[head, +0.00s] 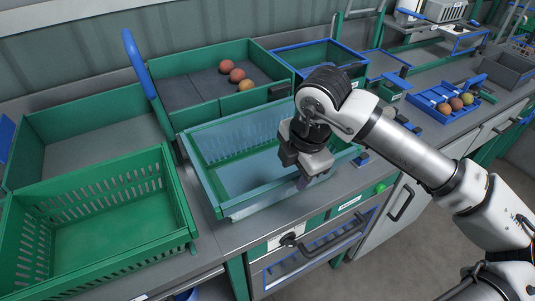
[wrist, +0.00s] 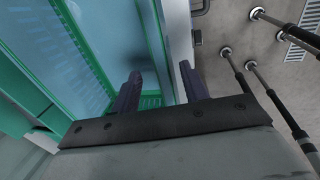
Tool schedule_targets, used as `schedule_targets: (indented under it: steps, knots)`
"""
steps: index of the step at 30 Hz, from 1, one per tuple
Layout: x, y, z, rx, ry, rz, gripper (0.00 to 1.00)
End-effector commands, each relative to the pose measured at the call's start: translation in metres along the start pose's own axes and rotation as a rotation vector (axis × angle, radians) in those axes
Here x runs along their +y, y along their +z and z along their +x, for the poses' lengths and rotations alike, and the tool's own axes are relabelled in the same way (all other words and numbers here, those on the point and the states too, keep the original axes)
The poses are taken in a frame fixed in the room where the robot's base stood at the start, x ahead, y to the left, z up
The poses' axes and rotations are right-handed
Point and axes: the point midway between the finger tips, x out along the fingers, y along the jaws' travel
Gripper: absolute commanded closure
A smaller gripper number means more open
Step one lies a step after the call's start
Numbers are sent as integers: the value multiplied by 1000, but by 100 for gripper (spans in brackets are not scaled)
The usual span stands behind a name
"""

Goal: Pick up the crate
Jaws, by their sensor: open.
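A pale teal crate (head: 217,193) with slotted walls and a green rim stands on the counter in the middle of the head view. It looks empty. My gripper (head: 303,178) is over its front right part, pointing down. In the wrist view my gripper (wrist: 162,85) is open, with nothing held. The crate's wall (wrist: 161,35) runs between the two dark fingers there, one on the inner side and one on the outer side. How deep the fingers reach is unclear. A green slotted crate (head: 95,205), also empty, stands to the left.
A green tray (head: 190,108) behind holds several tomatoes. A blue-rimmed bin (head: 320,57) stands beside it. A blue tray (head: 430,103) with tomatoes is at the right. The counter's front edge, with drawers (head: 315,250) below, is close to the crate.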

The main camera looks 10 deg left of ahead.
Motion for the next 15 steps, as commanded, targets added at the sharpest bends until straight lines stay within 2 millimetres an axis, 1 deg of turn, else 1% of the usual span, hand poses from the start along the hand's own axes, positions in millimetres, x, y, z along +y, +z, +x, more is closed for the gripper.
schedule_targets:
  steps: [5,9,12,15]
  knots:
    - [-3,-1,12,5,-1,0,55]
    - [-8,-2,31,5,-1,-1,55]
    - [-7,-2,45,4,-1,0,55]
    - [-7,-2,52,3,0,0,55]
